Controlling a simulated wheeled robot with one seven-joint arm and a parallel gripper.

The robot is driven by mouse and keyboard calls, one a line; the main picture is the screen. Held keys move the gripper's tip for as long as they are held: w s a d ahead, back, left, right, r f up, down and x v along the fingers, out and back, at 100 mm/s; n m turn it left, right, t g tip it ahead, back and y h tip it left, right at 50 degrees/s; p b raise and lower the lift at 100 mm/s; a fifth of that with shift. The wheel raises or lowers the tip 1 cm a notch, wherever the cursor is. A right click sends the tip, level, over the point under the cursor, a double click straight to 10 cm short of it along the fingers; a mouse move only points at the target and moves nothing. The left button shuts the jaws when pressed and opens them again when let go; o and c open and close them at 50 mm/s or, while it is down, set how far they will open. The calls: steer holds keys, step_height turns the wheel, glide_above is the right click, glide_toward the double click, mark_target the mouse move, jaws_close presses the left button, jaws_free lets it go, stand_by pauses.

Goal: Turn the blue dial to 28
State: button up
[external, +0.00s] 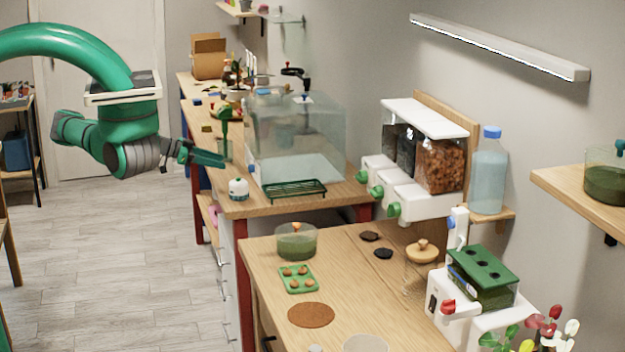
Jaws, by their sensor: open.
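A small round blue part (451,223) sits on the upright white post at the right, beside the front counter. It looks like a dial, but its numbers and pointer are too small to read. My gripper (217,158) is at the left end of the back counter, in front of the glass tank, far from the blue part. It is open and I see nothing held in it.
The glass tank (298,135) and a green rack (296,189) stand on the back counter. White dispensers with green knobs (393,210) hang on the wall. A white machine with a red knob (447,307) stands at front right. The floor at left is clear.

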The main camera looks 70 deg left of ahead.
mark_target(251, 169)
steer(key=x, duration=1)
steer(key=shift+w+a+f, duration=0.1)
steer(key=shift+w+f, duration=0.05)
steer(key=shift+w, duration=0.2)
jaws_close()
